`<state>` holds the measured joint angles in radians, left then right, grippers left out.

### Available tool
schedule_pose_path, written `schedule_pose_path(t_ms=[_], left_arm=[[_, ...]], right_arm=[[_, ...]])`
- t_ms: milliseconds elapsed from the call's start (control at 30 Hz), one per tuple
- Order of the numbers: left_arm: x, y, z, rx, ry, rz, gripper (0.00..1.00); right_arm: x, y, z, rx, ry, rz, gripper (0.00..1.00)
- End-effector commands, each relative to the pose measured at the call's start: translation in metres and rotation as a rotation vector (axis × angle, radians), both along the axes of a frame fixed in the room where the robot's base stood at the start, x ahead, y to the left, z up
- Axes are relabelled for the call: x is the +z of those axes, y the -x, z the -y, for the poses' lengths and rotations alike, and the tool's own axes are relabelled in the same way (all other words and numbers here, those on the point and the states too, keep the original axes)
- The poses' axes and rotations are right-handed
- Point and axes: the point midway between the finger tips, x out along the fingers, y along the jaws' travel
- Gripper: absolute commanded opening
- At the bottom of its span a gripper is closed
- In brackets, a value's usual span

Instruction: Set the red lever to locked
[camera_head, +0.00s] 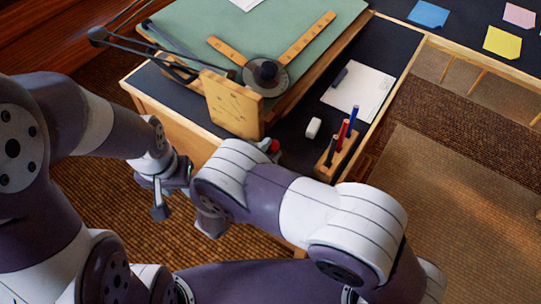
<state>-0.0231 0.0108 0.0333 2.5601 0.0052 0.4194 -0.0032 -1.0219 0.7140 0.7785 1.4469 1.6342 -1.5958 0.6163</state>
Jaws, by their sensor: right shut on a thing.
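A small piece of the red lever (274,146) shows at the front side of the drafting desk, just beyond my right arm. The rest of it is hidden, so I cannot tell its setting. My right arm crosses in front of it. My right gripper is mostly hidden behind that arm; a dark grey part of it (264,146) seems to show beside the red piece, and it is shut on the lever. My left gripper (160,205) hangs over the floor left of the lever, apart from the desk. Its finger gap is not clear.
The green drafting board (330,50) carries a wooden-armed square with a round dial (266,75). A wooden block (232,103) stands at its front edge. A pen holder (335,160), white eraser (313,128) and paper sheet (358,90) lie on the dark desktop to the right.

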Motion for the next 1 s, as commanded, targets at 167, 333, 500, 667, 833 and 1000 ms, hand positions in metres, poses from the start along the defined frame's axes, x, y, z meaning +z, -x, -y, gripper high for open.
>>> schedule_pose_path(t_ms=[167, 333, 500, 667, 833, 1000], left_arm=[[-0.014, 0.000, 0.000, 0.000, 0.000, 0.000, 0.38], [-0.018, 0.000, 0.000, 0.000, 0.000, 0.000, 0.38], [-0.021, 0.000, 0.000, 0.000, 0.000, 0.000, 0.38], [-0.021, 0.000, 0.000, 0.000, 0.000, 0.000, 0.38], [-0.021, 0.000, 0.000, 0.000, 0.000, 0.000, 0.38], [-0.021, 0.000, 0.000, 0.000, 0.000, 0.000, 0.38]], right_arm=[[-0.011, 0.000, 0.000, -0.002, -0.087, 0.063, 0.00], [-0.016, 0.000, 0.000, -0.002, -0.083, 0.061, 0.00], [-0.019, 0.000, 0.001, -0.002, -0.082, 0.058, 0.00], [-0.021, 0.001, 0.001, -0.002, -0.080, 0.057, 0.00], [-0.021, 0.001, 0.001, -0.002, -0.080, 0.055, 0.00], [-0.021, 0.001, 0.001, -0.002, -0.080, 0.054, 0.00]])
